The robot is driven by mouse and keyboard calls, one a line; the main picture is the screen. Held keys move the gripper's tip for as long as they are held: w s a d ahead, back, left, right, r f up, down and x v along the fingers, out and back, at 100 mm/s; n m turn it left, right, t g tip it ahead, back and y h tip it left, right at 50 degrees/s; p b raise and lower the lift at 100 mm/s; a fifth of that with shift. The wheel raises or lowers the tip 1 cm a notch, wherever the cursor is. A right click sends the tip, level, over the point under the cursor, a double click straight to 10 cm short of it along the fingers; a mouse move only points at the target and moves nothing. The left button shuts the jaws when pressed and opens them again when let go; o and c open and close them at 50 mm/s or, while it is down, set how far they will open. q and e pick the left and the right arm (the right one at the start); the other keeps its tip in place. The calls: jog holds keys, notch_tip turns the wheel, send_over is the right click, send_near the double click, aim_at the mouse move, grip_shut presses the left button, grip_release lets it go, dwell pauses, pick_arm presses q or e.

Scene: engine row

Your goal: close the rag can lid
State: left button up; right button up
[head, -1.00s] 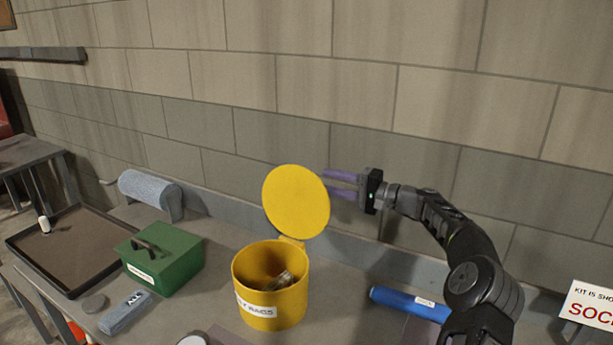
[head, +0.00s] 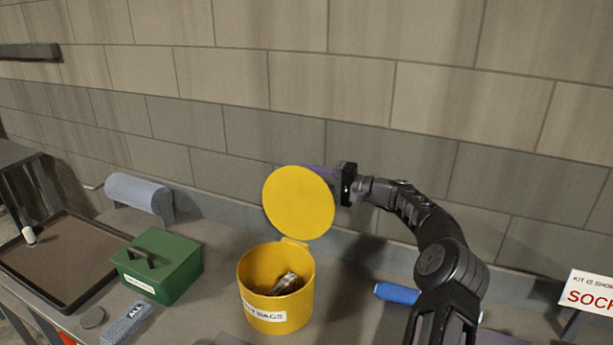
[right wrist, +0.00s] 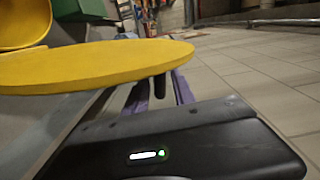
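The yellow rag can (head: 262,305) stands on the bench with its mouth open and a crumpled grey-brown rag inside. Its round yellow lid (head: 298,203) is raised nearly upright on the hinge at the can's back rim. My right gripper (head: 325,176) is at the lid's upper right edge, with its purple fingers mostly hidden behind the lid. In the right wrist view the lid (right wrist: 95,66) crosses in front of the fingers (right wrist: 160,92), which are spread apart with nothing held between them. I cannot tell whether they touch the lid. My left gripper is not in view.
A green box (head: 160,265) stands left of the can, with a brown tray (head: 55,262) and a blue-grey roll (head: 138,194) beyond. A blue cylinder (head: 397,293) lies to the right beside my arm. The block wall rises close behind.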

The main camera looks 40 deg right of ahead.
jog(key=c, duration=0.6)
grip_shut()
jog(key=shift+f, duration=0.15)
dwell(0.4)
